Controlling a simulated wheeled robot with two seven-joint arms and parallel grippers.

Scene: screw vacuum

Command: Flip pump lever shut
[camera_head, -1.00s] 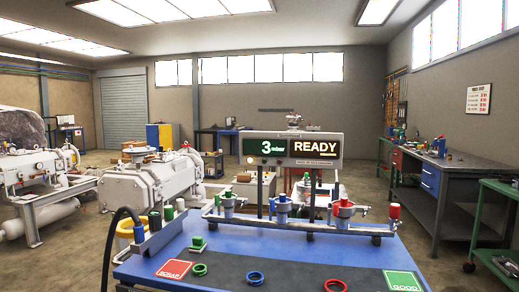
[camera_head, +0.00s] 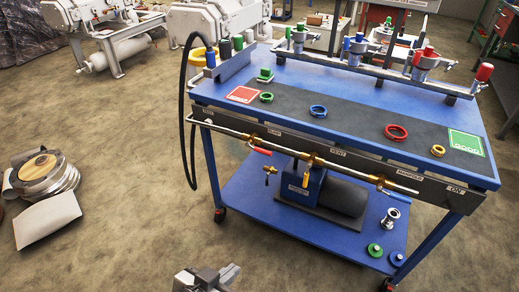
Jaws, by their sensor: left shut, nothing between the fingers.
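The blue cart's (camera_head: 295,90) front panel carries a pipe rail (camera_head: 345,166) with brass valves. A red-handled lever (camera_head: 260,151) is on the rail at the left, below a small label that seems to read PUMP (camera_head: 274,132). Its handle lies nearly along the rail. A brass fitting (camera_head: 269,171) hangs below it. My left gripper (camera_head: 226,274) is at the bottom edge, shut and empty, well below and apart from the lever. My right gripper is out of view.
Brass valves sit near VENT (camera_head: 338,153) and MANIFOLD (camera_head: 409,174); a blue handle (camera_head: 397,196) is at the right. Colored rings and pads lie on the top. The lower shelf (camera_head: 250,203) holds a pump (camera_head: 340,196) and small parts.

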